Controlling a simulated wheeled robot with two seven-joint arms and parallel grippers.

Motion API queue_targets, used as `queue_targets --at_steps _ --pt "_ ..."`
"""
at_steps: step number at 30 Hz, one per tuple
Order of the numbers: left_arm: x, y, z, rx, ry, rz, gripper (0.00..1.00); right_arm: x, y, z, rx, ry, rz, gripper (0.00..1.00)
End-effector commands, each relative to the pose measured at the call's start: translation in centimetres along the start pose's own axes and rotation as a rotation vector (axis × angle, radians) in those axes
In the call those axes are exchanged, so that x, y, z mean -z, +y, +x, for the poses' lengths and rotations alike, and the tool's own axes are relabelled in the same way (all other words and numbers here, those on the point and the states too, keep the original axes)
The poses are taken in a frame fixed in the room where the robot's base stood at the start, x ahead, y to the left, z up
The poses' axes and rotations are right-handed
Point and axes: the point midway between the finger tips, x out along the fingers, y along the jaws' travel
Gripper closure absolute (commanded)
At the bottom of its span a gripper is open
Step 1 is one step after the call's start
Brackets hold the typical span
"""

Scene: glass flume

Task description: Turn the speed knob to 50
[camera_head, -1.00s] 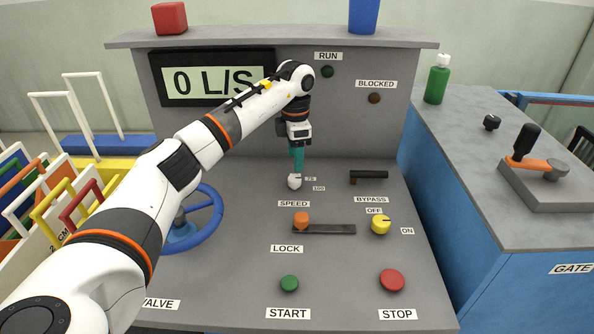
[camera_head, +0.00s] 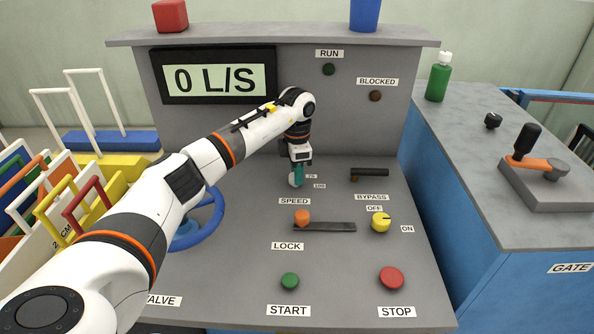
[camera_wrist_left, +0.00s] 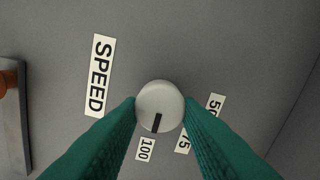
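The white round speed knob (camera_wrist_left: 160,101) is between the two teal fingers of my left gripper (camera_wrist_left: 160,104) in the left wrist view. The fingertips lie right at the knob's two sides; I cannot tell whether they press on it. The knob's black mark points roughly toward the "100" label (camera_wrist_left: 145,149). The "75" label (camera_wrist_left: 184,141) and the partly covered "50" label (camera_wrist_left: 215,106) lie to its right. In the head view the left gripper (camera_head: 298,176) reaches down at the knob (camera_head: 293,181), which it partly hides. My right gripper is not in view.
The black bypass handle (camera_head: 370,172) is right of the knob. The orange lock knob (camera_head: 302,217) and yellow off/on knob (camera_head: 381,222) sit in front. The green start button (camera_head: 289,281) and red stop button (camera_head: 391,278) are nearer. The display (camera_head: 217,80) reads 0 L/S.

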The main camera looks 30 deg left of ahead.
Motion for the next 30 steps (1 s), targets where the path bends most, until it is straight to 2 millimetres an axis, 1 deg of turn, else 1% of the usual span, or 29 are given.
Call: queue_targets --at_steps 8,14,20,30 --pt "0.0 0.0 -0.1 0.0 0.0 -0.021 0.91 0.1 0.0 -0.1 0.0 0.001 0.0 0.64" --pt "0.0 -0.1 -0.2 0.0 0.0 -0.106 0.91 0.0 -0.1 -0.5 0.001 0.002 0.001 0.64" --pt "0.0 -0.1 -0.3 0.0 0.001 -0.261 0.91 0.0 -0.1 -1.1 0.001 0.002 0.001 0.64" --pt "0.0 -0.3 -0.3 0.0 0.001 -0.585 0.91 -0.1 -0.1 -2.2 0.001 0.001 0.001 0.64"
